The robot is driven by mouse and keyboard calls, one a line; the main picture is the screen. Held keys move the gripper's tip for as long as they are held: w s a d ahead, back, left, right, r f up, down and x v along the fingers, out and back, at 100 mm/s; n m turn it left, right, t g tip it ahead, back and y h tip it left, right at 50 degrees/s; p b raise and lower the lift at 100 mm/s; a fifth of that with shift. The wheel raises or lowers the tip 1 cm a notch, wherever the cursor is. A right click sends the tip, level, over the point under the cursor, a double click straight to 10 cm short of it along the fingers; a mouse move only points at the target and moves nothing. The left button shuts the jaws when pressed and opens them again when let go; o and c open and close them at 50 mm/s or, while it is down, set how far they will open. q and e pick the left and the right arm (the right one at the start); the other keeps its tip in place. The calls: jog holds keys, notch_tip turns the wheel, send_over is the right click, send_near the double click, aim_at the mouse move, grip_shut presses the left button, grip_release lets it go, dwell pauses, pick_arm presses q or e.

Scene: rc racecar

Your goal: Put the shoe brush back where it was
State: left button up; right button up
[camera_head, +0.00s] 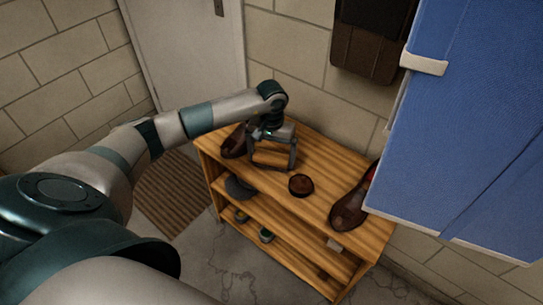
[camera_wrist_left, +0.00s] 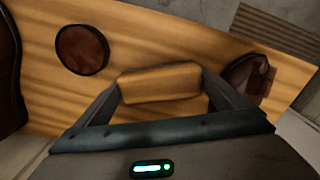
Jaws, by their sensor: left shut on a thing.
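My left gripper (camera_head: 273,163) is over the left part of the wooden shelf unit's top (camera_head: 318,166), fingers pointing down. It is shut on the shoe brush (camera_head: 271,157), a light-brown wooden block spanning the fingers. The brush also shows between the fingertips in the left wrist view (camera_wrist_left: 160,84). It is at or just above the top board; I cannot tell whether it touches. Its bristles are not clearly visible. My right gripper is not in view.
A round dark polish tin (camera_head: 301,185) lies right of the gripper. One brown shoe (camera_head: 234,141) is close on its left, another (camera_head: 349,207) at the right end. Lower shelves hold dark footwear (camera_head: 239,188). A blue panel (camera_head: 470,130) hangs at the right. A striped mat (camera_head: 178,195) lies left.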

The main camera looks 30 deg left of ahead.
aim_at(272, 155)
pick_arm(q)
jog(key=shift+f, duration=0.1)
jog(key=o, duration=0.6)
jog(key=shift+o, duration=0.2)
jog(key=shift+r, duration=0.35)
notch_tip(272, 155, up, 4)
jog(key=shift+b, duration=0.3)
notch_tip(272, 155, up, 8)
jog(key=shift+f+b, duration=0.2)
jog(key=shift+b, duration=0.2)
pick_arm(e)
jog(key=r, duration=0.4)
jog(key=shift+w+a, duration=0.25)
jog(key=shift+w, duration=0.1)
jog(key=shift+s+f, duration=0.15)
